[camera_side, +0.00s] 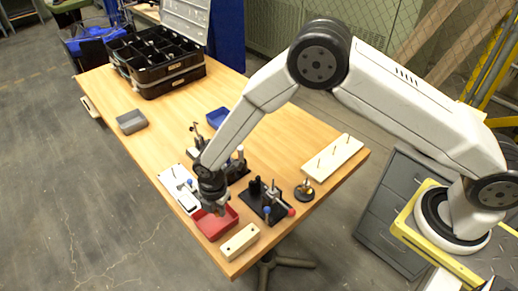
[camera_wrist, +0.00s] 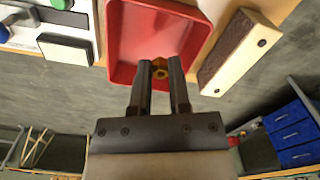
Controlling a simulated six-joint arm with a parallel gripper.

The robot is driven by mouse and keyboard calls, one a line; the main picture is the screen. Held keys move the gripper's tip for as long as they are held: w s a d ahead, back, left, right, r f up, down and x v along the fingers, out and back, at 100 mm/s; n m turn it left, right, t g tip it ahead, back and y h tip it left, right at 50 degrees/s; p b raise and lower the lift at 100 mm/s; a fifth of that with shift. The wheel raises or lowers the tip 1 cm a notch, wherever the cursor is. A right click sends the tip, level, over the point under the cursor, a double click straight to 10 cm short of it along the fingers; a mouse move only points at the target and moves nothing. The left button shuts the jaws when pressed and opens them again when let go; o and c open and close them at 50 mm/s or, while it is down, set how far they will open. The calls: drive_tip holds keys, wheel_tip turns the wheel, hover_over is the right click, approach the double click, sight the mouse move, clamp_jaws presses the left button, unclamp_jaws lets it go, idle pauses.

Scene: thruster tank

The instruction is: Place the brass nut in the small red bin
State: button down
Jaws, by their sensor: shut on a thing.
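The small red bin (camera_side: 211,226) sits near the front corner of the table in the side view. It also fills the top middle of the wrist view (camera_wrist: 125,35). My gripper (camera_side: 217,210) is over the bin, pointing down. In the wrist view my gripper (camera_wrist: 161,66) has its two fingers close together, shut on the brass nut (camera_wrist: 160,72). The nut shows as a small yellow-gold piece between the fingertips, against the red of the bin. I cannot tell how far above the bin floor it is.
A cream block (camera_side: 240,242) lies just right of the bin. A white board (camera_side: 179,189) is to its left, and a black fixture (camera_side: 266,201) stands behind right. A pegged cream board (camera_side: 332,157) is farther right.

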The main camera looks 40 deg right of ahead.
sight(217, 222)
drive_tip(key=shift+w+a+f, duration=0.1)
drive_tip(key=shift+w+f, duration=0.15)
drive_tip(key=shift+f, duration=0.05)
drive_tip(key=shift+f, duration=0.1)
drive_tip(key=shift+w+a+f, duration=0.1)
drive_tip(key=shift+w+f, duration=0.1)
drive_tip(key=shift+w, duration=0.05)
drive_tip(key=shift+f, duration=1.5)
drive_tip(key=shift+f, duration=0.1)
drive_tip(key=c, duration=0.6)
unclamp_jaws()
drive_tip(key=shift+r, duration=6.1)
